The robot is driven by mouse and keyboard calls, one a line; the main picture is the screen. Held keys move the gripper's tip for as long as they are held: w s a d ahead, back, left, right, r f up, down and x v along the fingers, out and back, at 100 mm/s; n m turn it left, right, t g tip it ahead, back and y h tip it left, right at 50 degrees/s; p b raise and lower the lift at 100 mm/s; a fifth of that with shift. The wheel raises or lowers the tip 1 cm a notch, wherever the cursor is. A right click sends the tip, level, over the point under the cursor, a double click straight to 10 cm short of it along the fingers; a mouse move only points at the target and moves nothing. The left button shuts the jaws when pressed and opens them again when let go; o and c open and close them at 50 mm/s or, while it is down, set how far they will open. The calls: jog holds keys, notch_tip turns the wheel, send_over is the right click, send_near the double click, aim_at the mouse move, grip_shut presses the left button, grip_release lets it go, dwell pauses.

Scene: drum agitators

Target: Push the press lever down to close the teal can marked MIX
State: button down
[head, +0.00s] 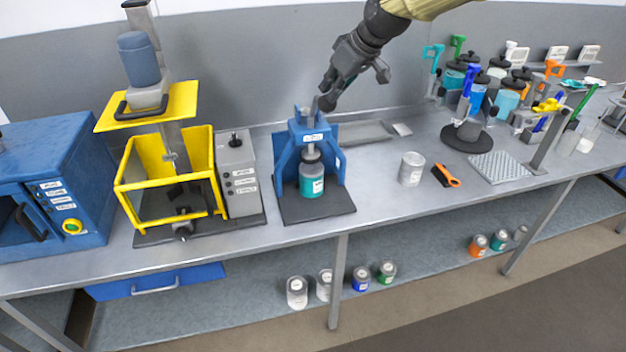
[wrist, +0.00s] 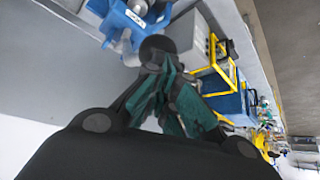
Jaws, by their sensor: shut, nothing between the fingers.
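The teal can (head: 312,183) stands upright in the blue press (head: 282,160), under its ram; any MIX marking is too small to read. The press has a label on its top front, and the blue frame also shows in the wrist view (wrist: 118,24). The press lever (head: 315,112) seems to be the dark upright part at the top of the press, just below my gripper (head: 327,100). My gripper is shut and empty, pointing down at the top of the press. I cannot tell whether it touches the lever. In the wrist view the fingers (wrist: 165,65) are together near a dark round knob (wrist: 157,46).
A yellow guarded machine (head: 165,185) and a grey control box (head: 238,175) stand left of the press. A shallow tray (head: 365,132) sits behind. The bench front by the press is clear.

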jog(key=shift+r+p, duration=0.65)
jog(key=shift+r, duration=0.7)
notch_tip(320, 180, up, 4)
jog(key=shift+r, duration=0.15)
